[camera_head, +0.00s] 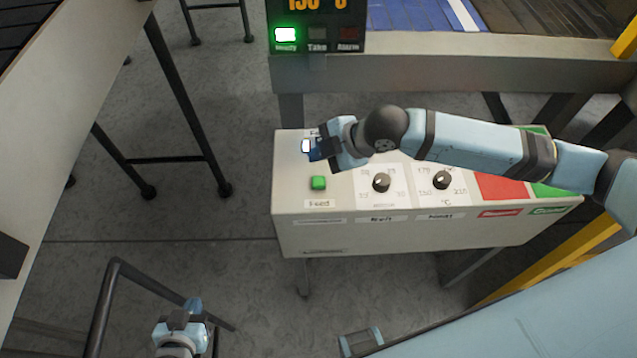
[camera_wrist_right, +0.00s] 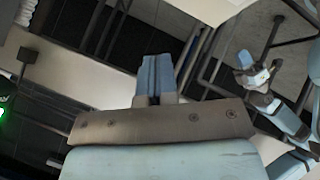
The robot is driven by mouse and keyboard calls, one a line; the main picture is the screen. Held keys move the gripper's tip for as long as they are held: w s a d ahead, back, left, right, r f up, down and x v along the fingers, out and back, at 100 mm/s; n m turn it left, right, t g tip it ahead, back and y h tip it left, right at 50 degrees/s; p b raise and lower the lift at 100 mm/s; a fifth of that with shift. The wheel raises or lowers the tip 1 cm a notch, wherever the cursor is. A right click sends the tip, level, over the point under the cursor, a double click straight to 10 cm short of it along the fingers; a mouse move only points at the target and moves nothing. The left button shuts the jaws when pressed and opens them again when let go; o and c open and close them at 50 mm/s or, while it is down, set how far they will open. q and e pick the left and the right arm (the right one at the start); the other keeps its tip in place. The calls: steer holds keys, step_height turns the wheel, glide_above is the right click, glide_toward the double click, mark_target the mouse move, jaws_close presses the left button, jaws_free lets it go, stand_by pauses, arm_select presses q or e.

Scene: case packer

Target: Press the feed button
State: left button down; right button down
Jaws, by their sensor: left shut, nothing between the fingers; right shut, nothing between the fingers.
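The green feed button (camera_head: 318,183) sits on the left part of a light grey control box, above a label reading "Feed". My right gripper (camera_head: 315,148) reaches in from the right, its fingers shut and empty, over the panel just above the button in the head view. Its closed blue fingers (camera_wrist_right: 156,75) also show in the right wrist view, where the button is not visible. My left gripper (camera_head: 193,305) is low at the left, shut and empty, away from the box. It also shows in the right wrist view (camera_wrist_right: 256,75).
The control box (camera_head: 400,235) also carries two black knobs (camera_head: 381,182) (camera_head: 442,180), a red panel button (camera_head: 500,187) and a green one (camera_head: 555,191). A small bright white patch shows beside my right fingertips. A display (camera_head: 316,20) with a lit lamp stands behind.

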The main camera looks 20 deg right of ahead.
steer(key=b, duration=0.4)
glide_above(319, 183)
step_height(319, 183, down, 4)
steer(key=shift+f, duration=1.25)
stand_by(0.6)
steer(key=shift+f, duration=0.2)
steer(key=shift+f, duration=0.25)
